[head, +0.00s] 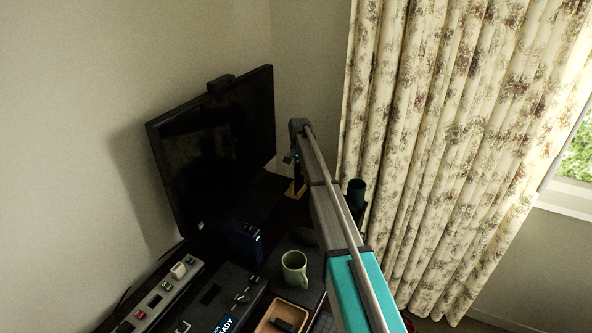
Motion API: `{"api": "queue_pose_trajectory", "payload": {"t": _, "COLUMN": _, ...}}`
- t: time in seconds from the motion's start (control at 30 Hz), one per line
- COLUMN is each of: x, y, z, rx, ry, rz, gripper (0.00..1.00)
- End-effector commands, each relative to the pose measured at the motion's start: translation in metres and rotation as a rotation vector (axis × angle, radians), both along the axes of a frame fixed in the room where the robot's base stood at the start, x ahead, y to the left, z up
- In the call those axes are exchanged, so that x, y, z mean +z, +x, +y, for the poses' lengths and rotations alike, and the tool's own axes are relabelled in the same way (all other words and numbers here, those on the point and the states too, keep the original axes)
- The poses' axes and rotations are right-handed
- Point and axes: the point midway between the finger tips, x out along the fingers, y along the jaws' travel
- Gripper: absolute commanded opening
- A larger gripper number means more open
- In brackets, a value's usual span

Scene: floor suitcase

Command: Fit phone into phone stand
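A small wooden, yellow-brown stand (294,190), which looks like the phone stand, is on the dark desk by the monitor's right end. A narrow dark upright thing (298,170) shows directly above it and may be the phone; it is too small to tell whether it sits in the stand or is held. My arm reaches from the lower right to above this spot. My gripper (290,158) is at its far end, small and dark, close to the upright thing. Its fingers cannot be made out, and my arm hides part of the area.
A black monitor (222,150) stands at the back left. A green mug (294,268), a dark blue box (244,243), a wooden tray (276,322), a power strip (165,296) and a dark cup (356,191) crowd the desk. A floral curtain (450,150) hangs to the right.

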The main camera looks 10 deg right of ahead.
Motion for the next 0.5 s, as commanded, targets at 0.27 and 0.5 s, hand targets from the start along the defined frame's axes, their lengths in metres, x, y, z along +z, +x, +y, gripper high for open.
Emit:
{"api": "queue_pose_trajectory", "payload": {"t": 0.27, "x": 0.0003, "y": 0.0001, "z": -0.0001, "rx": 0.000, "ry": 0.000, "rz": 0.000, "gripper": 0.52}}
{"api": "queue_pose_trajectory", "payload": {"t": 0.5, "x": 0.0008, "y": 0.0000, "z": 0.0000, "rx": 0.000, "ry": 0.000, "rz": 0.000, "gripper": 0.52}}
